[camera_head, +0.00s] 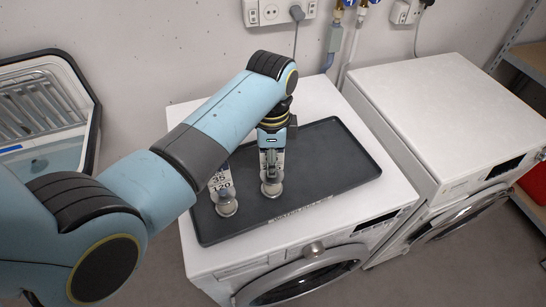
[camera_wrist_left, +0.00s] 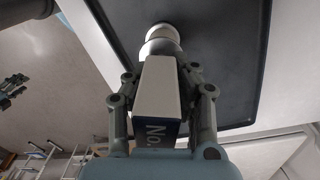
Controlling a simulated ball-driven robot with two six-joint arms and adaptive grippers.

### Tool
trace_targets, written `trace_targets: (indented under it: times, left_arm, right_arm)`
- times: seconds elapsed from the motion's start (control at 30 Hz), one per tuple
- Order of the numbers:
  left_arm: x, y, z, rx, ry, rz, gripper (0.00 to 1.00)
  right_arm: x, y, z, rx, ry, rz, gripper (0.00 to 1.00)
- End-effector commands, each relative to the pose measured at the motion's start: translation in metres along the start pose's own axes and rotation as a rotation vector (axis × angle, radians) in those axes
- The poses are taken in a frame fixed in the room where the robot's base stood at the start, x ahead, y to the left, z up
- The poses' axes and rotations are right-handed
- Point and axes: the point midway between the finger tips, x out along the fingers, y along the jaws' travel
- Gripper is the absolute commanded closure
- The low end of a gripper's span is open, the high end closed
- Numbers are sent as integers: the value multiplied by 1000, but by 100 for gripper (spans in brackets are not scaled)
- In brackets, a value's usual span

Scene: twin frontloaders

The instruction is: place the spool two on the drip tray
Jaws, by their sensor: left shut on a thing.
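My left gripper (camera_head: 271,168) points down over the dark drip tray (camera_head: 325,160), which lies on the left white machine. It is shut on a spool with a round metallic end (camera_head: 271,188), upright over the tray's left-middle part. I cannot tell whether that end touches the tray. A second, similar piece with a round end (camera_head: 226,207) and a printed "35 120" label stands to its left on the tray. In the left wrist view the fingers (camera_wrist_left: 160,76) grip both sides of the held spool's pale body (camera_wrist_left: 158,88), marked "No.", with the tray (camera_wrist_left: 232,65) beyond.
The right half of the tray is bare. A second white machine (camera_head: 445,110) stands to the right. A wall socket strip (camera_head: 275,11) with a plug and cable is behind, beside hoses (camera_head: 335,40). An open-topped tub or rack (camera_head: 45,110) is at the left.

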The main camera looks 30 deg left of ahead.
Motion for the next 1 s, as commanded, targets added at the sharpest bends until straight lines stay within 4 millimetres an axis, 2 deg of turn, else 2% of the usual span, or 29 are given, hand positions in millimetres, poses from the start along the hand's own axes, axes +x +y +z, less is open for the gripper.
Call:
trace_targets:
  times: [0.07, 0.1, 0.27, 0.53, 0.67, 0.77, 1.0]
  left_arm:
    - [2, 0, 0, 0, 0, 0, 100]
    - [3, 0, 0, 0, 0, 0, 75]
    - [2, -1, 0, 0, 0, 0, 55]
    - [2, 0, 0, 0, 1, -1, 53]
    - [-8, -1, -1, 0, 2, -3, 53]
    - [-24, -1, -1, 0, 4, -5, 53]
    - [-80, -2, -1, 0, 4, -5, 53]
  right_arm:
    - [0, 0, 3, 0, -5, 0, 50]
    - [0, 0, 6, 0, -10, 0, 50]
    - [-1, -1, 20, -1, -30, -1, 50]
    - [-1, -8, 23, 2, -34, -9, 50]
    - [0, -11, 23, 3, -34, -12, 50]
    - [4, -11, 22, 3, -32, -12, 50]
    - [10, -8, 20, 2, -28, -8, 50]
